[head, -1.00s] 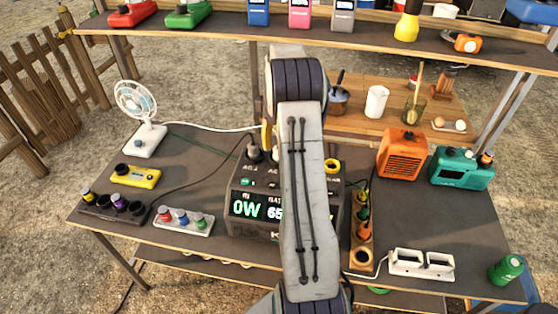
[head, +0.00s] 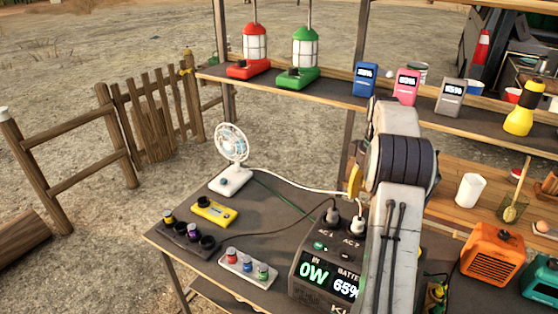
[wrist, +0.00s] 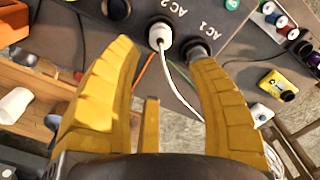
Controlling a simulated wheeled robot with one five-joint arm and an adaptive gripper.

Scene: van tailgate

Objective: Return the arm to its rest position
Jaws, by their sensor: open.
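My gripper (wrist: 160,85) is open, its two yellow fingers spread in the wrist view with nothing between them but the view of the power station beyond. The power station (head: 318,262) stands on the dark table and shows 0W and 65%. Its AC 2 socket holds a white plug (wrist: 161,38) and its AC 1 socket a dark plug (wrist: 195,52). The fingers appear close to these plugs; I cannot tell the exact gap. In the head view my arm rises in front of the power station and hides its right side. Only a yellow bit of my gripper (head: 354,181) shows there.
A white fan (head: 232,160) stands at the table's back left. The shelf above holds red (head: 254,50) and green (head: 305,55) lanterns and several meters. An orange heater (head: 492,254) stands at right.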

